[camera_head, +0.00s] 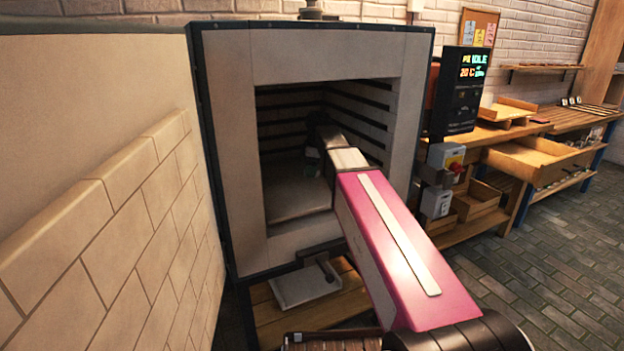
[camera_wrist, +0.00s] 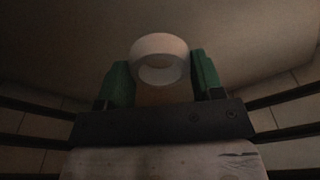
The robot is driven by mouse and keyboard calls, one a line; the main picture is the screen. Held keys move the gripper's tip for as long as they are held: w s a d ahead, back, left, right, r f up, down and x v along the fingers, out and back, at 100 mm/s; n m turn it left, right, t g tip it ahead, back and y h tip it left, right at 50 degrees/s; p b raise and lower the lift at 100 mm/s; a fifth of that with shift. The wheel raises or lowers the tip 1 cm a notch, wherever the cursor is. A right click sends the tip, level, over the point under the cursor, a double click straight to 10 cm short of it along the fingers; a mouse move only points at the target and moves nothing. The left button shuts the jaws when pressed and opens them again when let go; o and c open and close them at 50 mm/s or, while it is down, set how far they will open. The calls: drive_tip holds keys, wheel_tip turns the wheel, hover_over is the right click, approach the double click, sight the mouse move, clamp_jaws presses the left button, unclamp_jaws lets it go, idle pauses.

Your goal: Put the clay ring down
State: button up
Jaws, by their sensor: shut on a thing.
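The clay ring (camera_wrist: 160,48) is pale and round, with its hole visible, and sits between the two green fingers of my gripper (camera_wrist: 160,80) in the wrist view. The gripper is shut on it. In the head view my arm reaches through the open front of the kiln (camera_head: 225,160), and my gripper (camera_head: 312,158) is deep in the dark chamber. The kiln's pale floor (camera_head: 297,202) lies below it. The ring cannot be made out in the head view. I cannot tell whether the ring touches the floor.
Grooved brick walls (camera_head: 360,115) enclose the chamber closely on the sides. A controller (camera_head: 465,90) reading IDLE and 20 C stands right of the kiln. A pale block wall (camera_head: 110,235) is at left. Wooden benches with trays and drawers (camera_head: 535,155) stand at right.

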sight(312, 185)
drive_tip(key=shift+f, duration=2)
drive_tip(key=shift+f, duration=0.1)
drive_tip(key=o, duration=0.9)
drive_tip(key=r, duration=0.4)
drive_tip(key=d+r, duration=0.1)
drive_tip(key=r, duration=0.7)
drive_tip(key=shift+s+d+r, duration=0.1)
drive_tip(key=shift+s+d, duration=0.05)
drive_tip(key=shift+d, duration=0.1)
